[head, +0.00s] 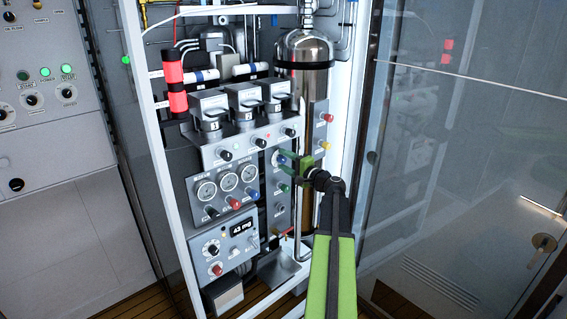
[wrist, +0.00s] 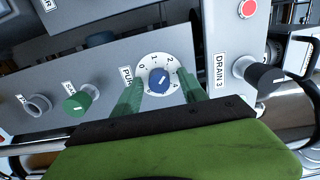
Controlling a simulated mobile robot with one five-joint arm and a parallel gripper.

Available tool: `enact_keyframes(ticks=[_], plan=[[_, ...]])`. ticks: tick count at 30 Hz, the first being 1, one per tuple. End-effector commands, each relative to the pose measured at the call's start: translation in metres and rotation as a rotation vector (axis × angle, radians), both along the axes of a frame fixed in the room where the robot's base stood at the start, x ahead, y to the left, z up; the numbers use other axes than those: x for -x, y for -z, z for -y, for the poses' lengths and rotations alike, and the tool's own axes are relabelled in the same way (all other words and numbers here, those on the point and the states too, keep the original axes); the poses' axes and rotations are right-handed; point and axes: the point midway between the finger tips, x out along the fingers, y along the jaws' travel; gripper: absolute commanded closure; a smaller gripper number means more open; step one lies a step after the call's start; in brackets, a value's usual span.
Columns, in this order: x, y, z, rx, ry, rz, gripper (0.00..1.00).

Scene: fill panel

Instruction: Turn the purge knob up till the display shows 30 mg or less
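The blue purge knob (wrist: 159,80) sits on a round white dial numbered from 0 up in the wrist view, beside a partly hidden label starting "PU". It also shows small in the head view (head: 281,159). My gripper (wrist: 161,88) has its two green fingers on either side of the knob, with gaps between them and the knob, so it is open. In the head view my gripper (head: 293,164) is at the panel's right part. The display (head: 242,228) on the lower grey box appears to read 43 mg.
A green knob (wrist: 78,103) is left of the dial and a black DRAIN 3 knob (wrist: 264,78) is right of it. Gauges (head: 229,182) and several other knobs crowd the panel. A steel cylinder (head: 304,52) stands above, and a glass door (head: 450,150) is at the right.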

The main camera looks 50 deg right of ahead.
Motion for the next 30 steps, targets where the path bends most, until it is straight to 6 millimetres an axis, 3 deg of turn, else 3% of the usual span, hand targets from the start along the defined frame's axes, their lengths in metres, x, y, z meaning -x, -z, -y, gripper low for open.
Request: enact_keyframes(ticks=[6,10,24,30], plan=[[0.002,0.001,-0.001,0.001,-0.001,-0.001,0.50],[0.016,0.001,-0.003,0.001,-0.001,-0.002,0.50],[0.141,0.001,-0.012,0.001,0.002,-0.001,0.50],[0.169,0.001,-0.013,0.001,0.000,-0.001,0.50]])
